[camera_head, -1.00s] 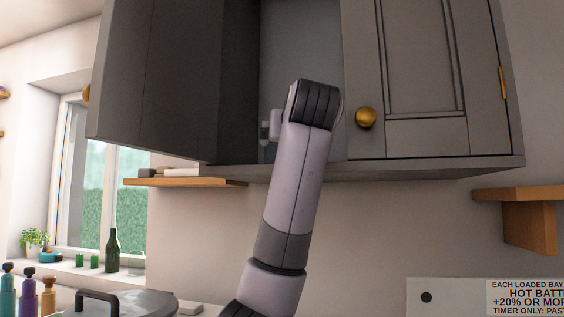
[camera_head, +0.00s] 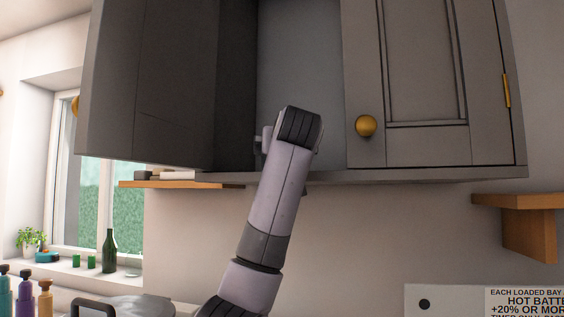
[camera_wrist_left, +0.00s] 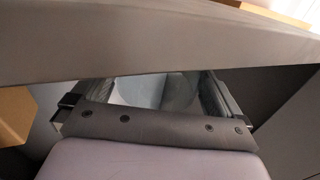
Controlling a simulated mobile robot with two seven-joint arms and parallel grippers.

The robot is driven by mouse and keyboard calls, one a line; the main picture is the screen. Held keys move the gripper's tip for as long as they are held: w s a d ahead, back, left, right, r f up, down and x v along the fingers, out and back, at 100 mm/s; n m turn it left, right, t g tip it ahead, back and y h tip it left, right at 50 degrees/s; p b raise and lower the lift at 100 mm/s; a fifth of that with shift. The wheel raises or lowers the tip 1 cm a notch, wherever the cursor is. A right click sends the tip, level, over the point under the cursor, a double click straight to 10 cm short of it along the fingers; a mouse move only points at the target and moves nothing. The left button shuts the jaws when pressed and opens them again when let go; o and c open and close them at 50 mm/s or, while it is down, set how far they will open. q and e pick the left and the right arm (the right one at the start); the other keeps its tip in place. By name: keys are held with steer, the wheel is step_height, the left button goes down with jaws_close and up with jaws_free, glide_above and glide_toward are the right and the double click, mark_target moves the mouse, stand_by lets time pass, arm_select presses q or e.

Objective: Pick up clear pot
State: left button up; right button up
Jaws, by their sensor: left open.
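In the head view my left arm rises in front of the open cabinet bay (camera_head: 300,60). My left gripper (camera_head: 264,140) is mostly hidden behind its wrist, near the bay's lower edge. In the left wrist view the open gripper (camera_wrist_left: 157,93) has its fingers apart at either side. A pale, rounded, see-through shape (camera_wrist_left: 168,90) shows between or beyond them; it may be the clear pot, but I cannot tell for sure or see whether it is touched. No pot can be made out in the head view. My right gripper is not in view.
The cabinet's left door (camera_head: 150,90) stands open; the right door (camera_head: 425,75) is shut. In the wrist view a grey board edge (camera_wrist_left: 150,55) crosses close above the gripper. A wooden shelf (camera_head: 180,184) is below left, another wooden bracket (camera_head: 530,225) to the right.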

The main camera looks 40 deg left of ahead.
arm_select(q)
steer(key=c, duration=0.8)
steer(key=shift+r, duration=0.1)
steer(key=shift+r, duration=4.95)
